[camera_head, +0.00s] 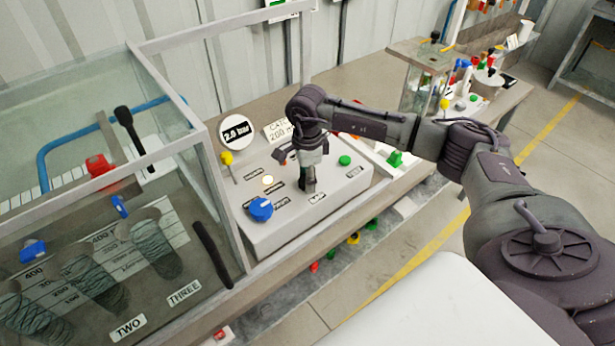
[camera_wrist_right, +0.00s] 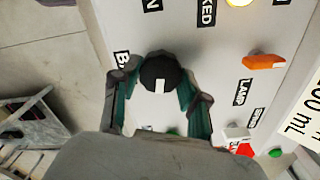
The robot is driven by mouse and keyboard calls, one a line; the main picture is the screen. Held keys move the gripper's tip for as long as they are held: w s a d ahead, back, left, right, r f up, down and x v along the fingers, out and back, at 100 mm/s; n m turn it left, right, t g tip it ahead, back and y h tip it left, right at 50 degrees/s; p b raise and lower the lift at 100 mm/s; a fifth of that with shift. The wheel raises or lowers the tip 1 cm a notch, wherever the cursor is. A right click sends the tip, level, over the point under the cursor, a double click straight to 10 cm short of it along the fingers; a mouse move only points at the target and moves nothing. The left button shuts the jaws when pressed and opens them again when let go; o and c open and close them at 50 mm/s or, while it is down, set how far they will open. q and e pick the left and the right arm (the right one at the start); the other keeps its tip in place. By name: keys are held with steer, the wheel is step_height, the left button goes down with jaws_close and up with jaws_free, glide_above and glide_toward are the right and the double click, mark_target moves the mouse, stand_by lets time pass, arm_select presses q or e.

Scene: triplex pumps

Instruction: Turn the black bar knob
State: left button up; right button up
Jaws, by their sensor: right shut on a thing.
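The black bar knob (camera_wrist_right: 158,70) shows in the right wrist view as a round black knob with a white mark. It sits on the grey control panel (camera_wrist_right: 205,45) between the two fingers of my right gripper (camera_wrist_right: 160,90). The right gripper is shut on the knob. In the head view the right gripper (camera_head: 309,182) points down onto the front part of the control panel (camera_head: 286,232), and it largely hides the knob there. My left gripper is in neither view.
A blue knob (camera_head: 261,209), a yellow-handled switch (camera_head: 227,160) and a green button (camera_head: 344,160) are on the same panel. An orange lever (camera_wrist_right: 264,62) shows in the wrist view. A glass-walled tank (camera_head: 180,130) stands close on the left. A 2.0 bar display (camera_head: 237,132) rises behind.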

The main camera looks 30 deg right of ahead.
steer(key=m+b, duration=0.2)
steer(key=m, duration=0.1)
steer(key=shift+f+m, duration=0.1)
steer(key=shift+m, duration=0.3)
steer(key=m+b, duration=0.2)
steer(key=m, duration=0.3)
steer(key=m+b, duration=0.1)
steer(key=m, duration=0.4)
steer(key=shift+a+m+b, duration=0.1)
steer(key=shift+m+b, duration=0.2)
steer(key=shift+m, duration=0.1)
steer(key=m, duration=0.4)
steer(key=shift+m+b, duration=0.35)
steer(key=shift+m, duration=0.05)
steer(key=shift+r+m, duration=0.2)
steer(key=shift+m, duration=0.1)
steer(key=o, duration=1.1)
steer(key=shift+o, duration=0.2)
